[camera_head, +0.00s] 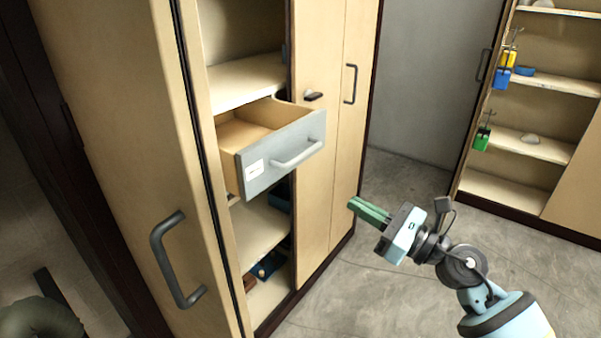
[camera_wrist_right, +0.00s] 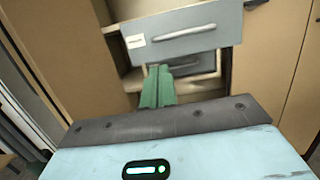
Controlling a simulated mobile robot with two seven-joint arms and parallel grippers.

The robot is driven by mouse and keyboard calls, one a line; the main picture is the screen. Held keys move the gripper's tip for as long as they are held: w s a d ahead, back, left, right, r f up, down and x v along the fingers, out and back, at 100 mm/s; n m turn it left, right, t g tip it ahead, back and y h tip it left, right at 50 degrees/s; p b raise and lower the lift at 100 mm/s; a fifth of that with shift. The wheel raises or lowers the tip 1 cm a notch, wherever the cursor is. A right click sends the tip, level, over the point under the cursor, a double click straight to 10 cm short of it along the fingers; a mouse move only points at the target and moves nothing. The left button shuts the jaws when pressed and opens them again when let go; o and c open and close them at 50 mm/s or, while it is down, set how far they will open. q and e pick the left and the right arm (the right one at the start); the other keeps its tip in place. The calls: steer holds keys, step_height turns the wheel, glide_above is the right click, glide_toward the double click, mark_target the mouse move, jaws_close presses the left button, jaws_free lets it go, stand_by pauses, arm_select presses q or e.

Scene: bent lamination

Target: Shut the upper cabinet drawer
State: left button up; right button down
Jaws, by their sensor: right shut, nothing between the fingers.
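The upper drawer (camera_head: 282,155) has a grey front with a white label and a bar handle, and it stands pulled out of the wooden cabinet (camera_head: 320,170). In the right wrist view the upper drawer (camera_wrist_right: 185,35) is ahead, with a second grey drawer front (camera_wrist_right: 190,67) below it, set further in. My right gripper (camera_head: 352,204) is shut and empty, its green fingers together. It is to the right of the drawer and apart from it in the head view. In the wrist view its fingertips (camera_wrist_right: 158,68) appear just below the upper drawer front. My left gripper is not in view.
A cabinet door with a large grey handle (camera_head: 172,260) fills the left foreground. Shelves lie above and below the drawer, with small items on the lowest. A second shelf unit (camera_head: 545,110) with hanging padlocks stands at the right. Grey floor (camera_head: 400,180) is clear between them.

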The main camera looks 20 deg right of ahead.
arm_select(q)
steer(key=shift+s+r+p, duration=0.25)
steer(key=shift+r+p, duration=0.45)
steer(key=shift+p, duration=0.3)
arm_select(e)
steer(key=x, duration=1.3)
steer(key=shift+w+a, duration=0.3)
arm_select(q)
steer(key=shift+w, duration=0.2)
